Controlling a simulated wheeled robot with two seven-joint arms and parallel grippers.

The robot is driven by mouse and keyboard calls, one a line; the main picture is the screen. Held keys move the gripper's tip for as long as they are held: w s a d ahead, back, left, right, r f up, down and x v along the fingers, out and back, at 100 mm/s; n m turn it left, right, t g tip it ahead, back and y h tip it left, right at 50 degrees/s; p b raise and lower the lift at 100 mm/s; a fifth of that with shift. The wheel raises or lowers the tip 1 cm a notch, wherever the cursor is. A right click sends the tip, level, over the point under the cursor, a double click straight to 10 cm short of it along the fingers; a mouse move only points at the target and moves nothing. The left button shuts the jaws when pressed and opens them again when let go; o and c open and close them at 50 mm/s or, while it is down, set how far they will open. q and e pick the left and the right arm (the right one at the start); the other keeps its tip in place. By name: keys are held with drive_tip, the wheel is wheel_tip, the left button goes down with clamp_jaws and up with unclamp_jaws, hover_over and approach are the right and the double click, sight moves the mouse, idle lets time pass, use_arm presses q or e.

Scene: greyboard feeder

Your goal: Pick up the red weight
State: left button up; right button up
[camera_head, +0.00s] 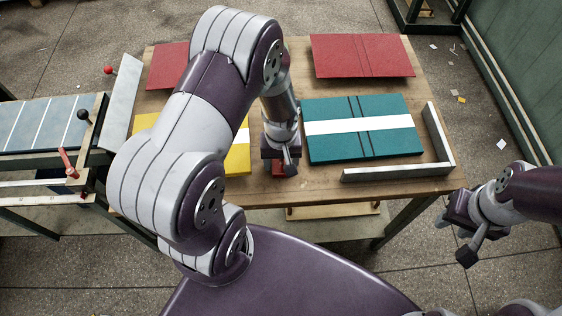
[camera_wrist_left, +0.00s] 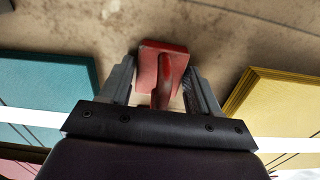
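The red weight (camera_wrist_left: 176,55) is a red block with a narrower upright handle, standing on the wooden table. In the head view only part of the red weight (camera_head: 278,169) shows, below my left gripper (camera_head: 286,165), which hides the rest. In the left wrist view my left gripper (camera_wrist_left: 161,90) is open. Its two grey fingers stand on either side of the red handle, with gaps between them and it. My right gripper (camera_head: 455,236) is off the table's right side, empty, with its fingers apart.
A teal board stack (camera_head: 400,146) with a white band lies right of the weight, and a yellow stack (camera_head: 238,160) lies left. Red boards (camera_head: 362,55) lie at the back. A metal corner guide (camera_head: 398,172) edges the right. A roller feeder (camera_head: 40,124) adjoins the table's left.

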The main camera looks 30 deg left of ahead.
use_arm(q)
drive_tip(key=shift+r, duration=0.1)
drive_tip(key=c, duration=1)
clamp_jaws()
